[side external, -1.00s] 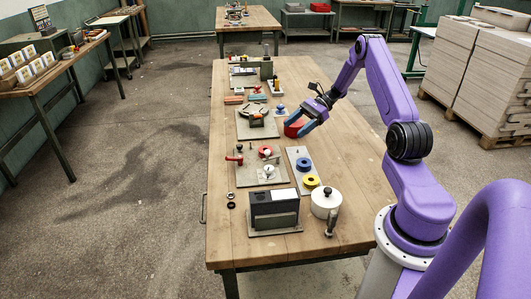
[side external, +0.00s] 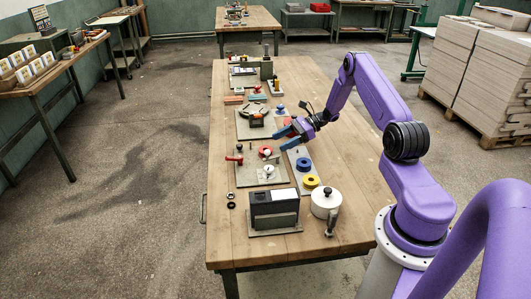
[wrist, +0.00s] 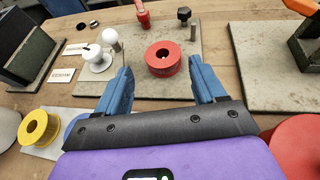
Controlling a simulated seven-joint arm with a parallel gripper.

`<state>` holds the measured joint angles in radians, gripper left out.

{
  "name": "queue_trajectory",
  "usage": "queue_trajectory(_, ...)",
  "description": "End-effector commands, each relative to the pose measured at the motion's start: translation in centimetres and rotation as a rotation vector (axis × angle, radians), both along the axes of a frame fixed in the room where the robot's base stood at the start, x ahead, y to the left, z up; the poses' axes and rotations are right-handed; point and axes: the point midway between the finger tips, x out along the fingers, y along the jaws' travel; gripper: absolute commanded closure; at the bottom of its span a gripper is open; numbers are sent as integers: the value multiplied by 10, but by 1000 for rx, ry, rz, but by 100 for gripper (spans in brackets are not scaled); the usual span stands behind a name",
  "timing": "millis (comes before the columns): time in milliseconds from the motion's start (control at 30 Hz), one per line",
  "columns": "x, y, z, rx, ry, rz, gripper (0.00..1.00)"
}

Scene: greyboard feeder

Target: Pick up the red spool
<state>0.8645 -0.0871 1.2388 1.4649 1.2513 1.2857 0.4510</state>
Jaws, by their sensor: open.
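The red spool (wrist: 163,57) is a short red ring with a dark centre hole, on a grey board plate (wrist: 150,90) in the wrist view. In the side view the red spool (side external: 265,152) sits on the plate near the table's left side. My gripper (side external: 281,139) is open and empty, above and to the upper right of it. In the wrist view my gripper's two blue fingers (wrist: 160,75) stand wide apart, with the spool between and just beyond their tips. I see no contact between them.
A white knob (wrist: 97,58), a dark-topped post (wrist: 184,16) and a red handle (wrist: 142,14) stand around the spool. A yellow spool (side external: 311,181) and a blue spool (side external: 304,163) sit nearby. A larger red round object (wrist: 298,148) is at lower right.

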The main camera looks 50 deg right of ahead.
Motion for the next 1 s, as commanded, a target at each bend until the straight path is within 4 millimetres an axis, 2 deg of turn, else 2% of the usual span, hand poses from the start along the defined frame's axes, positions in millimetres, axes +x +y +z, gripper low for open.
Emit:
queue_trajectory(267,10,14,-8,1,1,3,31)
queue_trajectory(600,34,43,-24,-1,-1,0,31)
queue_trajectory(867,35,44,-25,-1,0,0,31)
queue_trajectory(967,35,44,-25,-1,-1,0,60)
queue_trajectory(1000,35,44,-25,0,0,0,73)
